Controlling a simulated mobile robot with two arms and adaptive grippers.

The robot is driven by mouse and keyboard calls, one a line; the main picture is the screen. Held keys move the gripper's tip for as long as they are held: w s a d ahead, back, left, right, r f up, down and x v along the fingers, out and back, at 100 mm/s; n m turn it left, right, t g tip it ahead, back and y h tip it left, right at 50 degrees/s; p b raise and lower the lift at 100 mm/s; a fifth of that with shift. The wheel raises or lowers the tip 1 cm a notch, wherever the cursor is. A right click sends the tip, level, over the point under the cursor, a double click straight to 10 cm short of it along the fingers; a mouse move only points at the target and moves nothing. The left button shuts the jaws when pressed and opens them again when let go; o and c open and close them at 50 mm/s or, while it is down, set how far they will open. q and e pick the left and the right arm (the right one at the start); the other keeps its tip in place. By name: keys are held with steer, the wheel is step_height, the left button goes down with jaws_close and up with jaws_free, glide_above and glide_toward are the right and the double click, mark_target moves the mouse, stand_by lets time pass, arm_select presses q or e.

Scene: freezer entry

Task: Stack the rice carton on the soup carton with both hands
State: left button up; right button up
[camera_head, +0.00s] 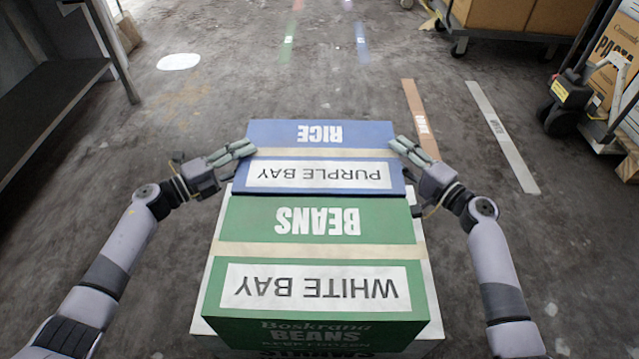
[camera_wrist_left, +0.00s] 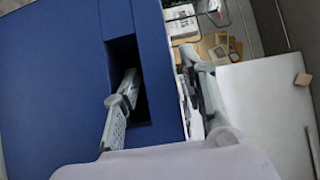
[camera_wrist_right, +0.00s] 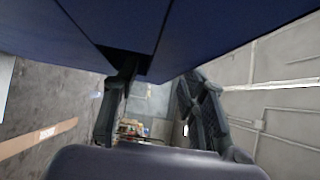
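The blue rice carton (camera_head: 322,155), labelled RICE and PURPLE BAY, is at the back end of the green carton, between my grippers. My left gripper (camera_head: 243,150) is at its left side, and my right gripper (camera_head: 400,148) at its right side. In the left wrist view one finger is in a dark slot (camera_wrist_left: 122,65) of the blue carton and the other is past its edge. The right wrist view shows a similar hold. Both appear shut on the carton's wall. Whether it is lifted I cannot tell. I see no readable soup label.
A green carton (camera_head: 320,250), labelled BEANS and WHITE BAY, lies nearest me on a white carton (camera_head: 432,300) whose print is cut off. Shelving stands at left (camera_head: 50,90). A cart with boxes (camera_head: 520,20) and a pallet jack (camera_head: 570,95) are at right. The floor behind is clear.

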arm_select(q)
jaws_close()
arm_select(e)
jaws_close()
stand_by(0.4)
arm_select(q)
steer(key=shift+r, duration=0.3)
arm_select(e)
steer(key=shift+r, duration=0.3)
